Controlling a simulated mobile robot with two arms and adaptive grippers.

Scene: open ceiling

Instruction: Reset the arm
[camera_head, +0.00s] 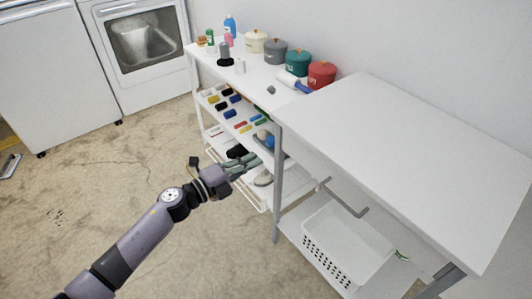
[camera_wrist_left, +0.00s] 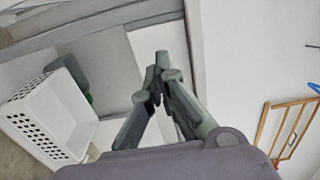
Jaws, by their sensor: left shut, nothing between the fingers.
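My left arm comes in from the lower left in the head view. My left gripper (camera_head: 246,164) is in front of the shelf unit, beside a grey table leg, below tabletop level. In the left wrist view my left gripper (camera_wrist_left: 160,76) has its fingertips together with nothing between them. My right gripper shows in neither view.
A white table (camera_head: 420,150) fills the right, with a white perforated basket (camera_head: 340,245) on its lower shelf. Several lidded pots, including a red one (camera_head: 321,74), stand on the white counter. A white dryer (camera_head: 140,50) stands at the back left. The floor (camera_head: 110,185) is mostly clear.

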